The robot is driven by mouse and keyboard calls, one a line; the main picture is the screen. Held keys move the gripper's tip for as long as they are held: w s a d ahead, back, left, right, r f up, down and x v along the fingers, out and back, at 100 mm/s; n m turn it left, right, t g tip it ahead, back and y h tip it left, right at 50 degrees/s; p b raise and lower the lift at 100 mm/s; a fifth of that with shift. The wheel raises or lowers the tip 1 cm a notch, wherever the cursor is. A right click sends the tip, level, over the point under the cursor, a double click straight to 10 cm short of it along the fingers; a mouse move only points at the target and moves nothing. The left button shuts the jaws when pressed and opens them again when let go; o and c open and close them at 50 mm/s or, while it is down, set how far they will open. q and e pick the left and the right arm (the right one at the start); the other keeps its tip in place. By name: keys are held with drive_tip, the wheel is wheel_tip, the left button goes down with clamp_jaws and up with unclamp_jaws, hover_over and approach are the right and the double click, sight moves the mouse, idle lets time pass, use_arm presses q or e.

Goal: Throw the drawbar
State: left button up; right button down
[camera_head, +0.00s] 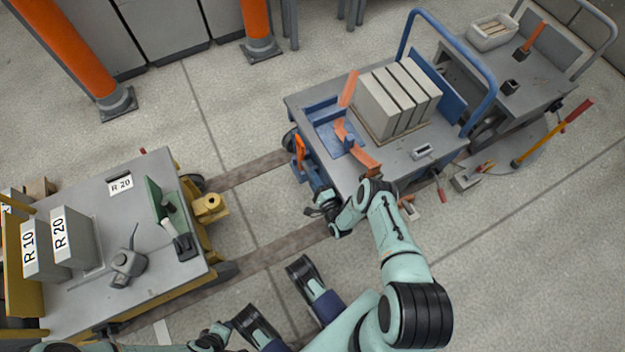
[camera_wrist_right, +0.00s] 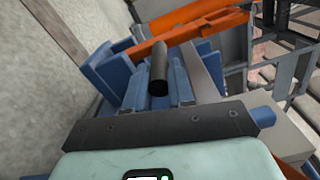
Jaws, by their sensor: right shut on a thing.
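I take this bar to be the drawbar. In the right wrist view a long orange bar (camera_wrist_right: 190,32) crosses the top, with a black cylindrical grip (camera_wrist_right: 159,68) below it, between blue parts. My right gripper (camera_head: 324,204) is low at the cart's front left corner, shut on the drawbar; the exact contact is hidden. My left gripper (camera_head: 212,338) is at the bottom edge; its fingers are too small to read.
A yellow-framed cart (camera_head: 190,262) with grey blocks stands at the left, a yellow coupling facing the blue cart. Dark rails (camera_head: 250,170) run between them. Pale blocks (camera_head: 375,110) and orange parts lie on the blue cart.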

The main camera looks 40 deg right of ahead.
use_arm(q)
drive_tip(key=shift+s+f, duration=0.1)
drive_tip(key=shift+s, duration=0.1)
use_arm(e)
drive_tip(key=shift+w+d+r, duration=0.1)
drive_tip(key=shift+d+r, duration=0.1)
drive_tip(key=shift+d, duration=0.1)
drive_tip(key=c, duration=1)
unclamp_jaws()
drive_tip(key=shift+a, duration=0.1)
drive_tip(key=shift+f, duration=0.1)
drive_tip(key=shift+a, duration=0.1)
drive_tip(key=shift+s, duration=0.3)
use_arm(q)
drive_tip(key=w+d+r+t+p, duration=0.1)
drive_tip(key=w+r+p, duration=0.2)
drive_tip(key=w+r, duration=0.1)
drive_tip(key=shift+d+r+t, duration=0.15)
drive_tip(key=shift+r+t, duration=0.15)
drive_tip(key=shift+r, duration=0.3)
use_arm(e)
drive_tip(key=v, duration=1.3)
drive_tip(key=shift+w+a, duration=0.1)
